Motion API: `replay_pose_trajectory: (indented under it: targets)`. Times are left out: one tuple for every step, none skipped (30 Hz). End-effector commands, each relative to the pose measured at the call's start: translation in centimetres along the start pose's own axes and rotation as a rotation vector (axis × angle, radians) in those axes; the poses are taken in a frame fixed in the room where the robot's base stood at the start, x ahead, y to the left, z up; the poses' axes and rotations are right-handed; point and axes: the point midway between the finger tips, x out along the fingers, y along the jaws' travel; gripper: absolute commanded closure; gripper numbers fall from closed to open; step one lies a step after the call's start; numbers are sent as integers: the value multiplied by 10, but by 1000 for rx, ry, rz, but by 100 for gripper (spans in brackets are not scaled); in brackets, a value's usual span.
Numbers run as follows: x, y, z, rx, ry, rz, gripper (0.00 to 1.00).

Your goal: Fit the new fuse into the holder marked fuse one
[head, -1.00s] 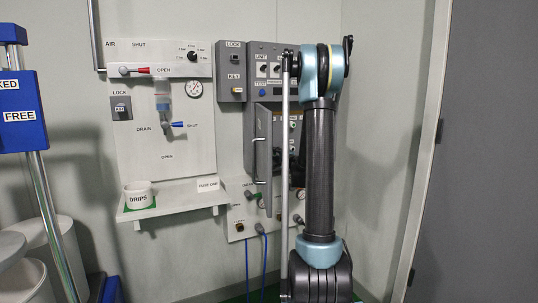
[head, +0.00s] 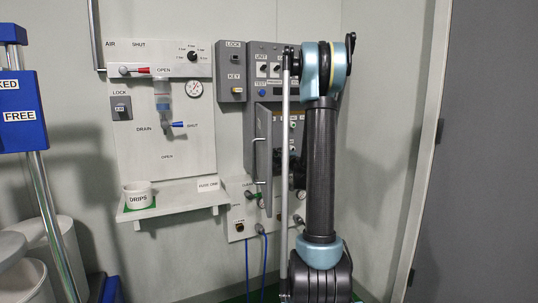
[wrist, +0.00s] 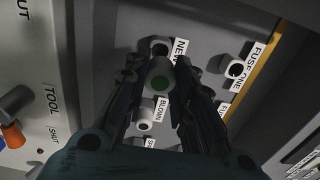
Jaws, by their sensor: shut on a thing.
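The socket marked new (wrist: 159,46) is just above the fuse and looks dark inside. The socket marked blown (wrist: 145,120) is below, partly between my fingers. In the head view, my arm stands before the panel and my gripper is hidden.
A yellow edge (wrist: 252,82) and side wall lie to the right. In the head view, an open grey cabinet door (head: 263,150) stands left of my arm. A shelf holds the drips cup (head: 138,195).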

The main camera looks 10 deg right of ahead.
Motion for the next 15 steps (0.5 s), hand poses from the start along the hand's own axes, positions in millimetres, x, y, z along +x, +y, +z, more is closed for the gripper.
replay_pose_trajectory:
  targets:
    - [-2, 0, 0, 0, 0, 0, 100]
    - [-3, 0, 0, 0, 0, 0, 100]
    - [-5, 0, 0, 0, 1, 0, 100]
    - [-6, 0, 0, 0, 0, 0, 100]
    - [-8, 0, 0, 0, 0, 0, 100]
    - [-10, 0, 0, 0, 0, 0, 100]
    - [-11, 0, 0, 0, 0, 0, 100]
    - [-13, 0, 0, 0, 0, 0, 100]
    - [-14, 0, 0, 0, 0, 0, 100]
    - [-16, 0, 0, 0, 0, 0, 100]
    - [-17, 0, 0, 0, 0, 0, 100]
    - [-19, 0, 0, 0, 0, 0, 100]
    - [-21, 0, 0, 0, 0, 0, 100]
    - [-22, 0, 0, 0, 0, 0, 100]
    - [-24, 0, 0, 0, 1, 0, 100]
